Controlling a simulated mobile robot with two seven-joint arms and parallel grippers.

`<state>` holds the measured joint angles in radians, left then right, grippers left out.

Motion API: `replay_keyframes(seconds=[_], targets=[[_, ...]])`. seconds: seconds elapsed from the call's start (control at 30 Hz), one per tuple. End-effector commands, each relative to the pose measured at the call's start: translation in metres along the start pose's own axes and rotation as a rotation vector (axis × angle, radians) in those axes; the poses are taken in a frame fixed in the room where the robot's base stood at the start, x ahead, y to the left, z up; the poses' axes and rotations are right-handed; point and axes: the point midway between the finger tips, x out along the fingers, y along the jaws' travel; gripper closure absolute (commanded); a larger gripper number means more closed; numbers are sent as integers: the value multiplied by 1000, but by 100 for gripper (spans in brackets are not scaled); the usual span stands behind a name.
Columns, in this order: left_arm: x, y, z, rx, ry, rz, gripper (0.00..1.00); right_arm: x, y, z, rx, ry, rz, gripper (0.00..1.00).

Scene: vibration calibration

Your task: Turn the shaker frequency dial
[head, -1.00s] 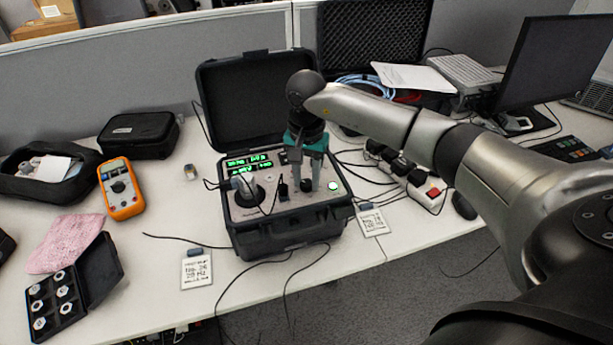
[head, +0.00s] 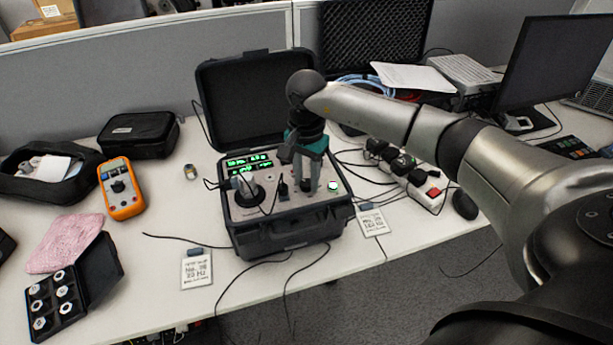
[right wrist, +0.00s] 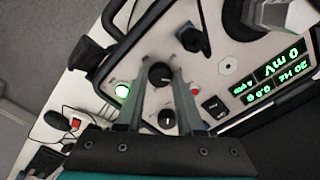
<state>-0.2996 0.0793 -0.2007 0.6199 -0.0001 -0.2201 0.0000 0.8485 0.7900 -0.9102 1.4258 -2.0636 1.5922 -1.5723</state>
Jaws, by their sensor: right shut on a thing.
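The open shaker case (head: 285,238) stands on the desk with its control panel facing up. A black dial (right wrist: 160,74) on the panel sits between the fingertips of my right gripper (right wrist: 158,80). In the head view my right gripper (head: 307,183) points down at the panel's right part, shut on the dial, which its fingers largely hide. A second black knob (right wrist: 167,119) shows between the fingers, nearer the palm. The green display (right wrist: 278,75) reads 20 Hz and 0 mV. My left gripper is not in view.
A lit green button (right wrist: 123,90) is beside the fingers. A shaker (head: 247,190) and a black connector (head: 283,188) stand left of the gripper. The raised lid (head: 250,95) is behind. Right lies a power strip (head: 428,190); left, an orange multimeter (head: 121,187).

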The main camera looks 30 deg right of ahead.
Motion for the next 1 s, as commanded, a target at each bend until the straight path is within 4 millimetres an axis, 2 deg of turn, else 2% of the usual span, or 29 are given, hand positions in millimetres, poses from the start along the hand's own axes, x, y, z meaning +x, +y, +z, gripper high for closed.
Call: replay_keyframes(seconds=[1.0], targets=[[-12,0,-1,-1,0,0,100,-2,0,-1,964,3,0,100]])
